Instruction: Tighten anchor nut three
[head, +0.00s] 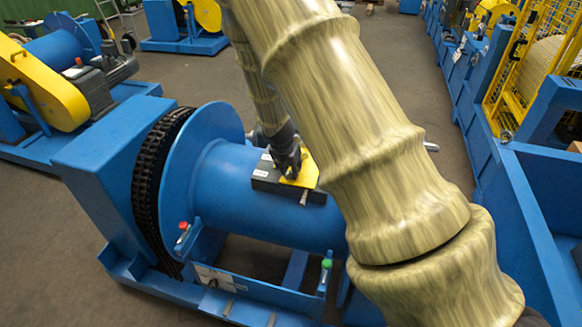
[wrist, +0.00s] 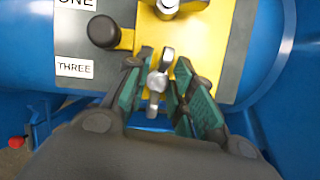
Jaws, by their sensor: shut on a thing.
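A dark grey block (head: 268,186) with a yellow plate (head: 308,178) sits on top of the blue drum. My gripper (wrist: 164,75) is shut on this nut, with green pads on both sides. In the head view my gripper (head: 288,160) points down at the plate. Another silver nut (wrist: 168,7) shows at the top edge of the wrist view.
A black knob (wrist: 103,31) stands left of the gripped nut, close to my fingers. The blue drum (head: 235,205) has a dark chain (head: 155,185) at its left. Blue machines with yellow fencing (head: 530,60) stand at the right. Grey floor lies between.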

